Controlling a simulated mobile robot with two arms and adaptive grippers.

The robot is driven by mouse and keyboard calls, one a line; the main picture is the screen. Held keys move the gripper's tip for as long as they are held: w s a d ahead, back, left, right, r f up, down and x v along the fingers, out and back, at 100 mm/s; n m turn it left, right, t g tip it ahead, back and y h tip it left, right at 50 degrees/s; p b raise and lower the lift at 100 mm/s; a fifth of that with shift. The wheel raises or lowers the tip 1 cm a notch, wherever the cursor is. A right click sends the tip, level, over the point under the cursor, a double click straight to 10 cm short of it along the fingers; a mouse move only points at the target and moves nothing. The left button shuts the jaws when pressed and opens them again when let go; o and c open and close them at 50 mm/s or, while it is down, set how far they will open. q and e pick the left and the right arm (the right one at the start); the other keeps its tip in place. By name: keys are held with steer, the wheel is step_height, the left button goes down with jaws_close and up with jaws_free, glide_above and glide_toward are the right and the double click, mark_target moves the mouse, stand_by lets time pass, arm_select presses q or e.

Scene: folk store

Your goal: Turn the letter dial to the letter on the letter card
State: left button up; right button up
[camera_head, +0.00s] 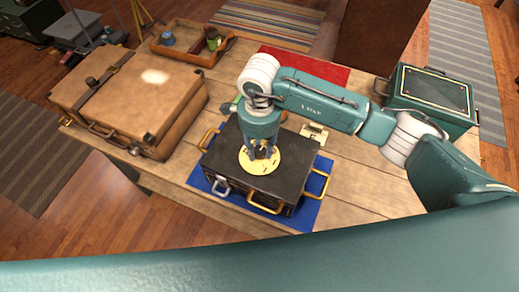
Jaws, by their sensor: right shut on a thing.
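A round cream letter dial (259,164) with dark marks sits on top of a black case (224,166) with brass handles. My right gripper (260,151) points straight down over the dial's middle and is shut on the dial's knob, which the fingers mostly hide. The letters on the dial are too small to read. A small cream card-like piece (314,132) stands behind the case on the right, perhaps the letter card; I cannot read a letter on it. My left gripper is not in view.
The case stands on a blue mat (310,211) on a wooden table (352,180). A brown suitcase (130,98) is at the left, a wooden tray (185,42) and red cloth (336,75) at the back, and a green box (431,96) at the right.

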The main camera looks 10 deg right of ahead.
mark_target(259, 150)
steer(key=m+b, duration=0.5)
steer(key=m, duration=0.1)
steer(key=shift+f+b, duration=0.2)
steer(key=shift+b, duration=0.2)
steer(key=m+b, duration=0.5)
steer(key=m, duration=0.1)
steer(key=shift+m, duration=0.4)
steer(key=m+b, duration=0.4)
steer(key=m, duration=0.2)
steer(key=shift+r, duration=0.1)
steer(key=m+b, duration=0.1)
steer(key=m, duration=0.2)
steer(key=shift+m+b, duration=0.3)
steer(key=shift+b, duration=0.05)
steer(key=shift+r+m+b, duration=0.15)
steer(key=shift+m+b, duration=0.3)
steer(key=shift+m, duration=0.75)
steer(key=o, duration=1.2)
steer(key=shift+c, duration=0.2)
step_height(259, 150, up, 12)
